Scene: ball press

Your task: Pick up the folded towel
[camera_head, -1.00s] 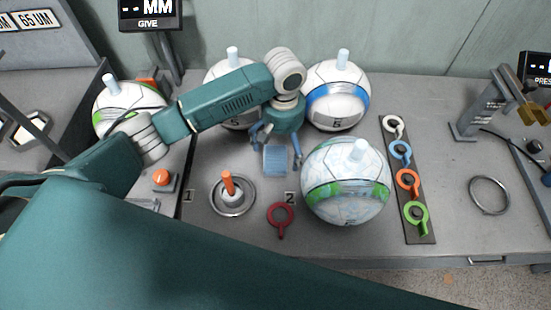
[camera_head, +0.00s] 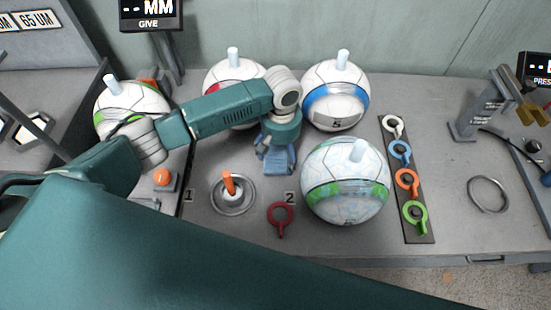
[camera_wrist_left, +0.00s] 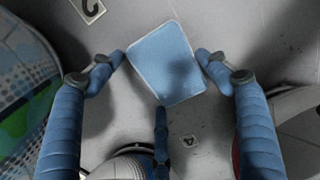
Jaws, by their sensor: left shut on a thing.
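The folded towel (camera_head: 278,160) is a small light blue rectangle on the grey bench, between the balls, and is partly hidden by my left gripper in the head view. My left gripper (camera_head: 277,168) points down over it with its fingers closed in on its two sides. In the left wrist view the towel (camera_wrist_left: 168,65) lies flat-looking and a little turned between the two blue fingertips of the left gripper (camera_wrist_left: 161,59). I cannot tell any gap between the towel and the bench. My right gripper is not in view.
A green-banded ball (camera_head: 345,190) stands right of the towel, a blue-banded ball (camera_head: 336,100) behind it, and a red-marked ball (camera_head: 225,80) at the back left. A dish with an orange pin (camera_head: 230,186) and a red ring tool (camera_head: 280,220) lie in front.

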